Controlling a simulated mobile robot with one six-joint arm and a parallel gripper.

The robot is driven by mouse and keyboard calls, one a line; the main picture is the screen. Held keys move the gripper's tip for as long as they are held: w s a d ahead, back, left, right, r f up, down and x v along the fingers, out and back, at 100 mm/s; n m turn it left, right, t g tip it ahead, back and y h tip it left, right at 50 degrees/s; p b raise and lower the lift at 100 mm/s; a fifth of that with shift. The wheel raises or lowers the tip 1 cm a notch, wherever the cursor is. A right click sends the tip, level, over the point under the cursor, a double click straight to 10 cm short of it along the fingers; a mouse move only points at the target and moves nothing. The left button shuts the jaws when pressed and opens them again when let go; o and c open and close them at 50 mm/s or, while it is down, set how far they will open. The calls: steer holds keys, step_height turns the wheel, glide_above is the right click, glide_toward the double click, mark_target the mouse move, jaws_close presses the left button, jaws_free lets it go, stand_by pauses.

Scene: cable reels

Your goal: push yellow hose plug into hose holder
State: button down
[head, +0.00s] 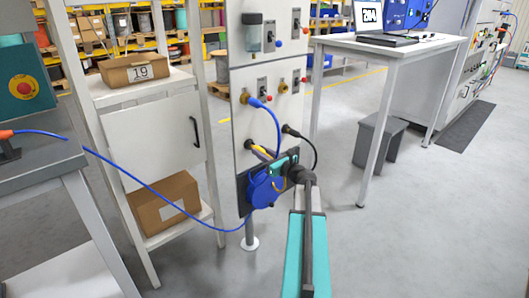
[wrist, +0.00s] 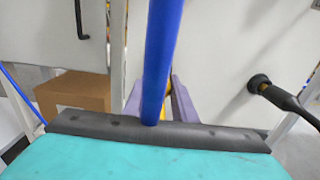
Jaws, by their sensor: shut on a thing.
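My gripper (head: 263,153) is at the lower part of the white panel, with its teal body to the right of the fingers. A small piece of the yellow hose plug (head: 258,149) shows at the fingertips. In the wrist view, the yellow plug (wrist: 168,90) is between the two purple-grey fingers, mostly hidden behind a blue hose that crosses the picture upright. The gripper is shut on the plug. I cannot clearly make out the hose holder or whether the plug touches it.
A blue reel (head: 265,190) hangs low on the panel (head: 262,80), close to my gripper. A black plug (wrist: 258,83) with a cable is at the right. A blue cable (head: 150,186) sags from the left bench. A shelf with cardboard boxes (head: 165,205) stands left.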

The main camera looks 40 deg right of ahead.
steer(key=shift+w, duration=0.5)
stand_by(0.3)
steer(key=c, duration=1.4)
jaws_free()
steer(key=shift+s, duration=0.1)
steer(key=s, duration=0.4)
steer(key=s+p, duration=0.1)
steer(key=s, duration=0.4)
steer(key=s+a, duration=0.1)
steer(key=s, duration=0.3)
steer(key=shift+s+p, duration=0.3)
steer(key=shift+p, duration=0.1)
